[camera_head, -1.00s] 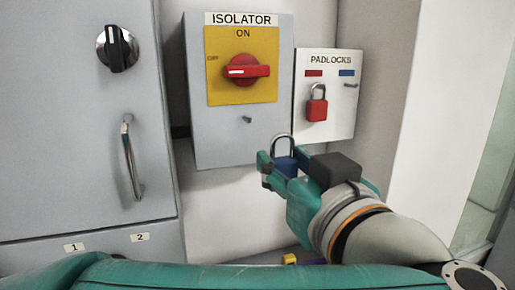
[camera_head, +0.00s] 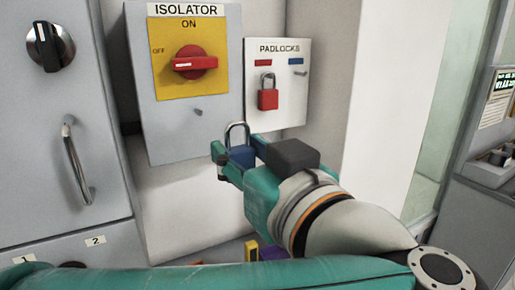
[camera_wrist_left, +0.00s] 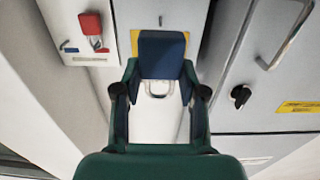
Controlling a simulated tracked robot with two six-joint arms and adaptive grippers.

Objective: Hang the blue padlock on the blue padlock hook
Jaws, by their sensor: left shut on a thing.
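The blue padlock (camera_head: 241,157) is held upright in my left gripper (camera_head: 237,160), with its silver shackle pointing up. My left gripper is shut on its body. In the left wrist view the padlock (camera_wrist_left: 160,55) sits between the fingers and its shackle shows below the body. The blue padlock hook (camera_head: 301,73) is a small peg under the blue label on the white PADLOCKS board (camera_head: 290,105). It is empty. The held padlock is below and left of it in the head view, apart from the board. My right gripper is not in view.
A red padlock (camera_head: 268,98) hangs on the board left of the blue hook. The grey isolator box (camera_head: 200,130) with its red rotary switch (camera_head: 194,64) stands left of the board. A cabinet with a metal handle (camera_head: 78,162) is at far left.

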